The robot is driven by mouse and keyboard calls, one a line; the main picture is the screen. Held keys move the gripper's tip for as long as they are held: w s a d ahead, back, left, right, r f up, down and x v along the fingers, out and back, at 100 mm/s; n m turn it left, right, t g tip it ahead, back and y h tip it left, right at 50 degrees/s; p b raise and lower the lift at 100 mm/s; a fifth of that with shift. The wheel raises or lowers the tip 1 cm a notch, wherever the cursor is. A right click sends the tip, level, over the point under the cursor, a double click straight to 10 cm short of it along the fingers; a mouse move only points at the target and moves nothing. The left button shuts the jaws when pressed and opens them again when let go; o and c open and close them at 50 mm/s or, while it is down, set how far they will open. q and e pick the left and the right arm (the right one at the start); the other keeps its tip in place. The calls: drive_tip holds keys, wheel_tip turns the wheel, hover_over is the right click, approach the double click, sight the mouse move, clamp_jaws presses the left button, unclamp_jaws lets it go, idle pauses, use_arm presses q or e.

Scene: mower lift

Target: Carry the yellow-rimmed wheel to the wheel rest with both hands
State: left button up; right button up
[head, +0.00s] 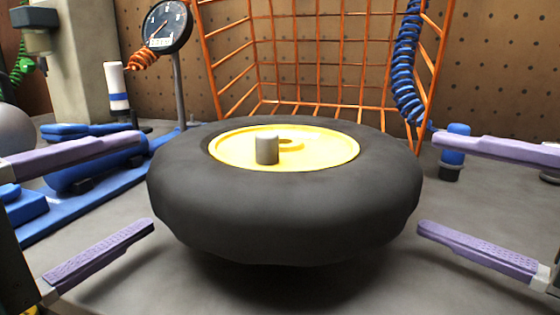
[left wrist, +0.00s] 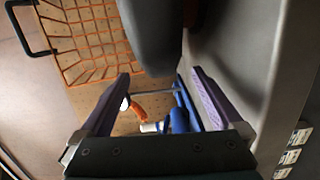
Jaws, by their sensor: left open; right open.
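The wheel is a thick black tyre (head: 285,215) with a yellow rim (head: 330,150), lying flat in the middle of the head view. A short grey post (head: 267,150) stands up on the rim. A shadow lies under the tyre, and I cannot tell what bears it. My left gripper (head: 146,182) is open at the wheel's left side, its purple fingers apart and empty. My right gripper (head: 428,182) is open at the right side, its fingertips close to the tyre. In the left wrist view the dark tyre (left wrist: 155,40) shows beyond my open left fingers (left wrist: 160,80). I cannot identify the wheel rest.
An orange wire cage (head: 310,60) stands behind the wheel. A dial gauge (head: 166,26) on a post and a blue tool (head: 95,165) on a blue mat (head: 60,220) are at the left. A blue-capped bottle (head: 453,148) stands at the right. The grey surface in front is clear.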

sight(189, 134)
use_arm(q)
drive_tip(key=x, duration=1)
drive_tip(key=shift+w+a+r, duration=0.1)
use_arm(e)
drive_tip(key=x, duration=1)
drive_tip(key=shift+w, duration=0.1)
use_arm(q)
drive_tip(key=shift+c, duration=0.4)
use_arm(e)
drive_tip(key=shift+c, duration=0.4)
use_arm(q)
clamp_jaws()
use_arm(e)
drive_tip(key=shift+r, duration=0.1)
clamp_jaws()
